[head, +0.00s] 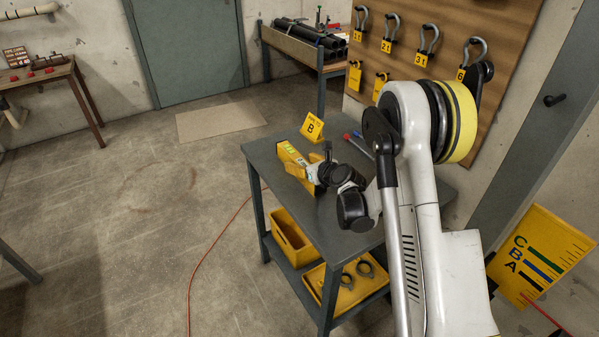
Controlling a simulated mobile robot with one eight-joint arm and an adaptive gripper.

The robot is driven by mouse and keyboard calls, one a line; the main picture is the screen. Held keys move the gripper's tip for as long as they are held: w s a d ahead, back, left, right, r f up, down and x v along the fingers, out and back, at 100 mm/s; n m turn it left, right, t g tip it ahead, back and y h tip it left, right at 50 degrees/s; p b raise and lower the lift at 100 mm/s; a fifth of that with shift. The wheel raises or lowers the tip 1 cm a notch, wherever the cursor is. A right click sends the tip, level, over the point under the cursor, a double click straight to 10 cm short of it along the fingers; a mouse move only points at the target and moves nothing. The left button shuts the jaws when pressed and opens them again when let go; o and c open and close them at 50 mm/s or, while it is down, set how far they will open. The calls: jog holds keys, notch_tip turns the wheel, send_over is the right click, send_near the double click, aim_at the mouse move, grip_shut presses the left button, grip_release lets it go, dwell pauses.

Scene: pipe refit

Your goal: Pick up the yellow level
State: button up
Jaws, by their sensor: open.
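The yellow level (293,160) lies on the grey top of the small metal table (262,151), toward its left side. The gripper is open. My wrist and arm cover part of the table. I cannot tell whether the fingers touch the level, and its near end is partly hidden.
A yellow sign marked B (312,127) stands at the table's back edge. A red and blue handled tool (354,137) lies behind my wrist. A yellow bin (290,238) and a yellow tray (345,300) with dark rings sit on the lower shelf. The floor at left is mostly clear, with a red cable (212,245).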

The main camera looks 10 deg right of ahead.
jog(key=shift+r, duration=0.1)
jog(key=shift+c, duration=0.2)
grip_shut()
jog(key=shift+r, duration=0.15)
